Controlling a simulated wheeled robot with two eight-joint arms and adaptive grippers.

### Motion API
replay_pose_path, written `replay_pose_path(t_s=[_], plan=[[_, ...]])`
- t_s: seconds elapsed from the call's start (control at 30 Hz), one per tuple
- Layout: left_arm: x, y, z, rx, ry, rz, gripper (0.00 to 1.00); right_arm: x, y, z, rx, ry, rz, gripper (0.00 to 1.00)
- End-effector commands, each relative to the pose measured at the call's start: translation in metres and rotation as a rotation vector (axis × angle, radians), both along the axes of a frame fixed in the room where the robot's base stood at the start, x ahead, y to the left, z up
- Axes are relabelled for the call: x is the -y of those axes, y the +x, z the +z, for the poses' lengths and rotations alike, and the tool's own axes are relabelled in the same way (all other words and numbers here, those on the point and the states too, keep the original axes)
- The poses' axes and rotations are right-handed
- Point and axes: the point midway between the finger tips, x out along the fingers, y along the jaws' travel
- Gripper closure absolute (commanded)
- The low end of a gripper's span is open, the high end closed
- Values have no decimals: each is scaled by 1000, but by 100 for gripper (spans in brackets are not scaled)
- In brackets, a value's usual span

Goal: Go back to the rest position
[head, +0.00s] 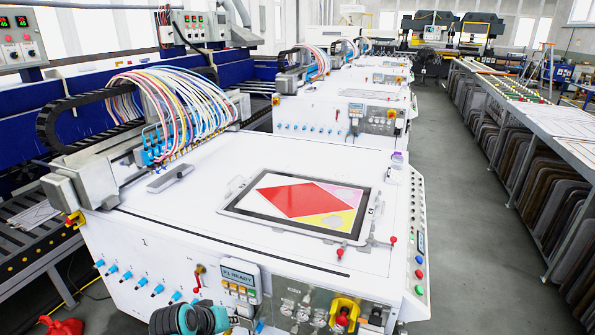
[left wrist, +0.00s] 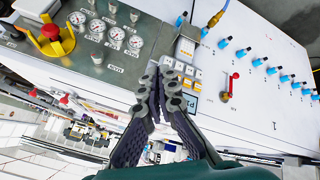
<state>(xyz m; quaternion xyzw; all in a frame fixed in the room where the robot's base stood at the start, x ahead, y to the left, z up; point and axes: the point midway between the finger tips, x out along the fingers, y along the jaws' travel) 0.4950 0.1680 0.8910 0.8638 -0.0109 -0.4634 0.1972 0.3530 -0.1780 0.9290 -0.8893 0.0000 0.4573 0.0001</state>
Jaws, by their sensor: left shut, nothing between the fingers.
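My left gripper (left wrist: 166,88) is shut and empty in the left wrist view, with its dark grey fingers together. Its tips overlap the keypad panel (left wrist: 188,75) on the machine's front face; I cannot tell how far they are from it. In the head view my left gripper (head: 238,322) is at the bottom edge, partly cut off, in front of the printing machine (head: 150,235) and below its display box (head: 238,276), which reads "READY". My right gripper is not in view.
A red lever (left wrist: 230,85), a row of blue fittings (left wrist: 256,62) and a yellow-collared red knob (left wrist: 50,32) stick out near my left gripper. The platen (head: 232,206) holds a red, pink and yellow print. The aisle floor (head: 455,240) to the right is clear.

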Motion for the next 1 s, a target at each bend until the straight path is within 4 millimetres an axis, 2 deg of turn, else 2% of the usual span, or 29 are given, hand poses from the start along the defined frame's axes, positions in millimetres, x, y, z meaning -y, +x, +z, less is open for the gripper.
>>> replay_pose_path(t_s=[0.03,0.2,0.3,0.43,0.6,1.0], plan=[[3,-18,9,2,38,-20,100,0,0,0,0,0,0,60],[1,-72,30,13,174,-78,100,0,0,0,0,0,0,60],[-2,-100,35,20,246,-110,100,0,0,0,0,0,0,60],[-6,-126,37,28,315,-141,100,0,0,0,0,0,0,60],[-9,-141,37,34,361,-161,100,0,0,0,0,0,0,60],[-10,-142,37,35,365,-162,100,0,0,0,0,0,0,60]])
